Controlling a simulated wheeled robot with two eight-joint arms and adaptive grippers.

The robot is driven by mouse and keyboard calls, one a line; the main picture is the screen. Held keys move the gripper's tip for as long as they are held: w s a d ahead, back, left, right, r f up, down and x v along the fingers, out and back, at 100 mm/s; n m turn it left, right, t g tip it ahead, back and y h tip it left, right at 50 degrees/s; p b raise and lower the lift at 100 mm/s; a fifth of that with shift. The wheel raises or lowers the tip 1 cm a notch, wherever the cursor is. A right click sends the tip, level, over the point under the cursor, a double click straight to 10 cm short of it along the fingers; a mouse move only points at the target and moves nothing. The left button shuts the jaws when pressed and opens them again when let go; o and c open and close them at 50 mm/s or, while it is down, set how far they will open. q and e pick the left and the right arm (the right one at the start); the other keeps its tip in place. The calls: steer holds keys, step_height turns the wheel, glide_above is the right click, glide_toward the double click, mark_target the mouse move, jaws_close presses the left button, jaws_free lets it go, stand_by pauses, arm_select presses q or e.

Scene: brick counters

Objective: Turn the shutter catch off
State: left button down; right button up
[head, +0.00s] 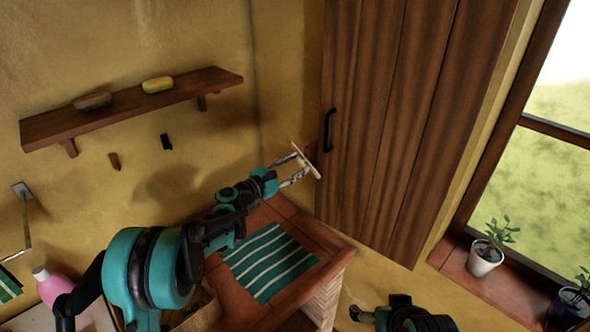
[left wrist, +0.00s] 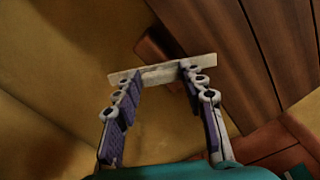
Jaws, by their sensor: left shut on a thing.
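The shutter catch (head: 311,168) is a pale, narrow bar by the left edge of the brown plank shutter (head: 400,120). In the head view it slants from upper left to lower right. My left gripper (head: 298,164) reaches it from the lower left, its fingers closed on the bar. In the left wrist view the pale bar (left wrist: 152,74) crosses between the fingertips, tilted slightly up to the right, with a brown block behind it. Part of the bar is hidden by the fingers. Part of my right arm shows at the bottom; its fingers cannot be made out.
A black handle (head: 328,130) is on the shutter. A wooden shelf (head: 130,104) with two small blocks is on the left wall. A counter (head: 335,262) with a green striped cloth (head: 268,262) lies below my left arm. Potted plants stand on the window sill (head: 455,262).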

arm_select(q)
steer(key=m+b, duration=0.2)
steer(key=m, duration=0.4)
steer(key=shift+f, duration=0.15)
steer(key=m+b, duration=0.1)
steer(key=m, duration=0.5)
steer(key=shift+s+m, duration=0.1)
steer(key=shift+m, duration=0.2)
steer(key=c, duration=0.9)
jaws_free()
steer(key=shift+d, duration=0.1)
steer(key=v, duration=1.2)
